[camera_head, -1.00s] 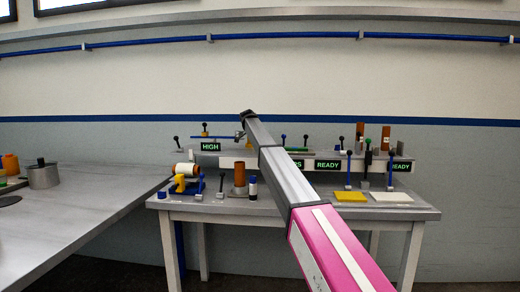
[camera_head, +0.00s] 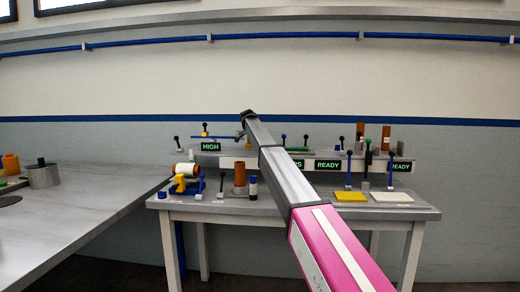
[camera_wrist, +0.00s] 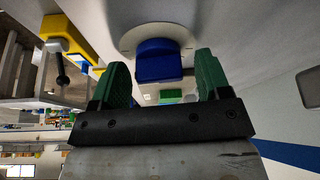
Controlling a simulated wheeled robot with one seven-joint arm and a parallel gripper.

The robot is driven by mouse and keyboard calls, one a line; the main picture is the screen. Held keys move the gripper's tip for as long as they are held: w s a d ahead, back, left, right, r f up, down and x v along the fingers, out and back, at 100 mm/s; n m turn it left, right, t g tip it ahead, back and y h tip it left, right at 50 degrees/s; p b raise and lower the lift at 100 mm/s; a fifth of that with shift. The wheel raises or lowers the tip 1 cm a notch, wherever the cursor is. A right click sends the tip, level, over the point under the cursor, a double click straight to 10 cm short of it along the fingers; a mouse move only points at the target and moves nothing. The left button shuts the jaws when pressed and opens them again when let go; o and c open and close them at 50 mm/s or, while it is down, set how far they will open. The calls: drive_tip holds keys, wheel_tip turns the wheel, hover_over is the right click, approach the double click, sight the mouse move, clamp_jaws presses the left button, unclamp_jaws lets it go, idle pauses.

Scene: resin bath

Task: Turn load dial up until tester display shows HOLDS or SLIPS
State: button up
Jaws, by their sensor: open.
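A blue dial (camera_wrist: 158,62) on a round white plate (camera_wrist: 128,40) shows in the wrist view, between the two green fingertips of my gripper (camera_wrist: 163,80). The fingers are open, one on each side of the dial. I cannot tell whether either touches it. In the head view my gripper (camera_head: 240,134) is small at the far end of the arm, over the bench's raised shelf. One display (camera_head: 298,163) there is partly hidden by my arm; its visible letters look like "PS". Another display (camera_head: 210,147) reads HIGH, and two more (camera_head: 328,164) (camera_head: 400,166) read READY.
The bench (camera_head: 200,207) holds a yellow-and-blue device (camera_head: 185,183), a brown cylinder (camera_head: 240,175), a yellow pad (camera_head: 350,197) and a white pad (camera_head: 391,198). Several upright levers stand around. A grey table (camera_head: 80,205) is at left. In the wrist view a yellow block with a black lever (camera_wrist: 65,45) is at left.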

drive_tip(key=v, duration=1)
drive_tip(key=shift+a+r, duration=0.2)
drive_tip(key=shift+r, duration=0.2)
